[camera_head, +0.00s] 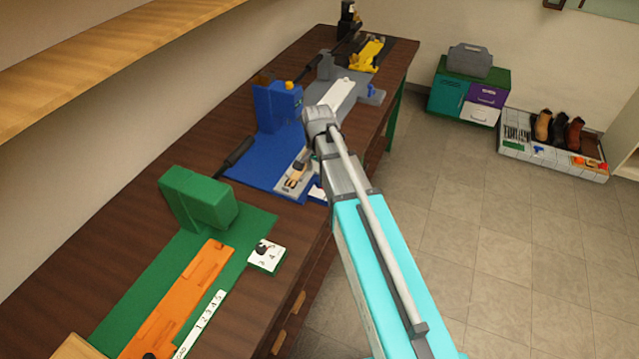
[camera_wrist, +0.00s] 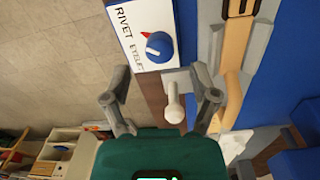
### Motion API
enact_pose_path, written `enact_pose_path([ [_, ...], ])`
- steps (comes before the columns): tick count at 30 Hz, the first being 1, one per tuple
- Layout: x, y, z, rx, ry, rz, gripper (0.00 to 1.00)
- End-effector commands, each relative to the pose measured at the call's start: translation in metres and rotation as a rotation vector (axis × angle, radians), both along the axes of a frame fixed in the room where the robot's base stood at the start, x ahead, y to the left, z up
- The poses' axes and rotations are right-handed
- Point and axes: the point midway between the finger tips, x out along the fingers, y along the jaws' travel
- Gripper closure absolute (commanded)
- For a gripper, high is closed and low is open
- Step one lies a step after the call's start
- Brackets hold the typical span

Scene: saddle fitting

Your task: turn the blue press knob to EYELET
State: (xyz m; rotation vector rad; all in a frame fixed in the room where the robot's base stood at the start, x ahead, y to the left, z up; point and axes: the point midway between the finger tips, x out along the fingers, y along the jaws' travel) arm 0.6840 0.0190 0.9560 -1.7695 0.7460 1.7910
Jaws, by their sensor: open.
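The blue press (camera_head: 278,108) stands on its blue base on the bench in the head view. Its blue knob (camera_wrist: 159,46) shows in the wrist view, on a white panel (camera_wrist: 128,18) lettered RIVET and EYELET. A red pointer sits at the knob's upper left and a white mark is on the knob. I cannot tell for sure which word the knob is set to. My gripper (camera_wrist: 161,75) is open, its fingers spread below the knob in the picture and apart from it. In the head view my arm hides the knob and most of the gripper.
A pale peg-like part (camera_wrist: 174,103) shows between my fingers. A tan strip (camera_wrist: 236,75) lies right of the knob. A green press (camera_head: 200,197) with an orange strip stands nearer on the bench, a grey one (camera_head: 352,97) beyond.

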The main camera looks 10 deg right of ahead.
Motion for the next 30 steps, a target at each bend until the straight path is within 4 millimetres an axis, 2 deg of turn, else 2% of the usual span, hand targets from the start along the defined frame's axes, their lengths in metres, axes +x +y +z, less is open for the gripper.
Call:
enact_pose_path([
  [3, 0.0, 0.0, -0.013, 0.0, 0.0, 0.0, 0.24],
  [12, -0.001, -0.001, -0.03, 0.0, 0.0, 0.0, 0.24],
  [28, -0.001, -0.001, -0.034, 0.0, 0.0, 0.0, 0.24],
  [29, -0.001, -0.001, -0.034, 0.0, 0.0, 0.0, 0.26],
  [30, -0.001, -0.001, -0.034, 0.0, 0.0, 0.0, 0.33],
])
